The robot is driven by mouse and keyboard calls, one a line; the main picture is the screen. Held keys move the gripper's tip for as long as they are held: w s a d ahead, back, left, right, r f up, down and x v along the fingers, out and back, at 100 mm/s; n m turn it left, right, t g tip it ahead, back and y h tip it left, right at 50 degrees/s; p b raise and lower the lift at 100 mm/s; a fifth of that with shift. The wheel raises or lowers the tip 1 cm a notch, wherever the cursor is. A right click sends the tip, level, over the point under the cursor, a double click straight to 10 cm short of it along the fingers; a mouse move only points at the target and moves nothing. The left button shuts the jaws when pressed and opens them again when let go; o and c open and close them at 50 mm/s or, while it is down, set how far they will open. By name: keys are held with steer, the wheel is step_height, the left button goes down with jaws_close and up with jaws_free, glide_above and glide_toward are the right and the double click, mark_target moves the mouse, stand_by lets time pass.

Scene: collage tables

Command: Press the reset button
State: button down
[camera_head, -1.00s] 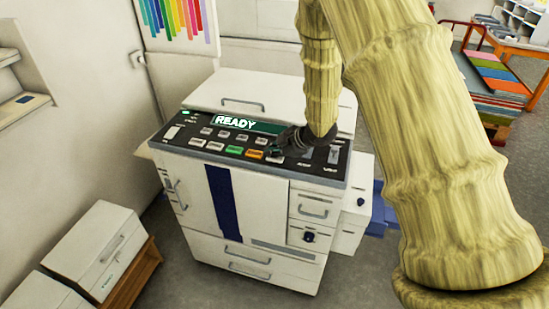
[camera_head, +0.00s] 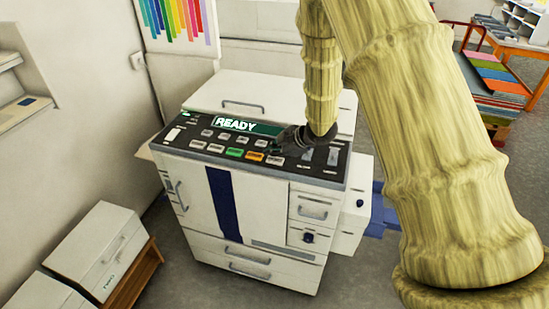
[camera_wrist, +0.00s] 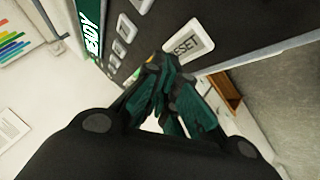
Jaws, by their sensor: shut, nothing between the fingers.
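The reset button (camera_wrist: 187,46) is a pale rectangular key with dark RESET lettering on the copier's dark control panel (camera_wrist: 230,25), in the wrist view. My gripper (camera_wrist: 165,66) is shut and empty, its fingertips just beside the lower left edge of the key. Whether they touch the panel I cannot tell. In the head view my gripper (camera_head: 279,148) is over the right half of the panel, close to a pale key (camera_head: 275,160) right of the orange key. The lettering there is too small to read. The green display (camera_head: 247,126) reads READY.
The white copier (camera_head: 265,205) stands near the wall. A green key (camera_head: 234,152) and an orange key (camera_head: 255,156) lie left of my gripper, with several grey keys around. A white box (camera_head: 98,250) stands on a wooden stand at lower left.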

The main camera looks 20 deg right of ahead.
mark_target(273, 161)
stand_by(0.3)
steer(key=shift+r+p, duration=2.15)
steer(key=shift+r, duration=0.4)
steer(key=shift+f, duration=0.1)
